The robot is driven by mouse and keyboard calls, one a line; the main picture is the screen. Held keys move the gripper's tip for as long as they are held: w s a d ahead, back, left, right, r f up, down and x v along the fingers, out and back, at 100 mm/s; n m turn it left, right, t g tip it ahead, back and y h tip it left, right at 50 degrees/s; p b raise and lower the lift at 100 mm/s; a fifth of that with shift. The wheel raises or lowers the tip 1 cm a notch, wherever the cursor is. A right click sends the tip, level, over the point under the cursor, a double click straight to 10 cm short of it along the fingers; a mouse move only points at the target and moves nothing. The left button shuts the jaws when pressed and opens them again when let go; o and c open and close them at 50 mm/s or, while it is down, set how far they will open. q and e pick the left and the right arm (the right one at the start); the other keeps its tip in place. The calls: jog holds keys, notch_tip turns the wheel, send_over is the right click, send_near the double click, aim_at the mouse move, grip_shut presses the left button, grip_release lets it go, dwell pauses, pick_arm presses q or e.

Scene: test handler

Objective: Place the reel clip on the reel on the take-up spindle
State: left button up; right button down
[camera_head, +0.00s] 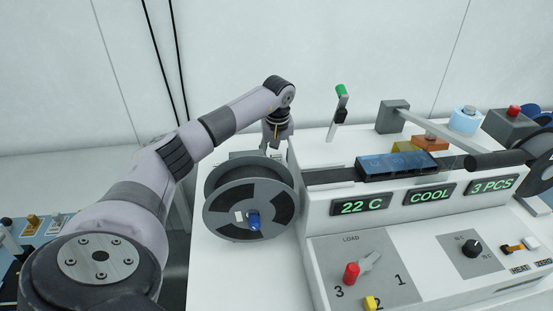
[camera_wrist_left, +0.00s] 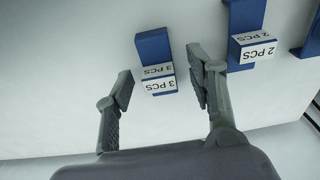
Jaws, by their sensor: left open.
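A blue reel clip with a white "3 PCS" label (camera_wrist_left: 154,48) lies on a white surface in the left wrist view. My left gripper (camera_wrist_left: 161,64) is open, with its fingertips on either side of the clip's labelled end, and holds nothing. In the head view the left gripper (camera_head: 271,150) points down behind a dark reel (camera_head: 222,208), and its fingertips are hidden or too small to tell. That reel stands upright at the machine's left end, with a blue spindle tip (camera_head: 253,221) at its centre. My right gripper is not in view.
A second blue clip labelled "2 PCS" (camera_wrist_left: 250,48) lies just right of the gripper, with part of another blue piece (camera_wrist_left: 311,38) at the right edge. The white machine (camera_head: 330,195) shows "22 C", "COOL" and "3 PCS". Another dark reel (camera_head: 540,150) is at far right.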

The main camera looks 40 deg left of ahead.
aim_at(276, 155)
pick_arm(q)
jog(key=shift+f, duration=0.55)
jog(key=c, duration=1)
notch_tip(276, 155, up, 20)
jog(key=shift+r+b, duration=0.1)
jog(key=shift+b, duration=0.2)
jog(key=shift+a, duration=0.1)
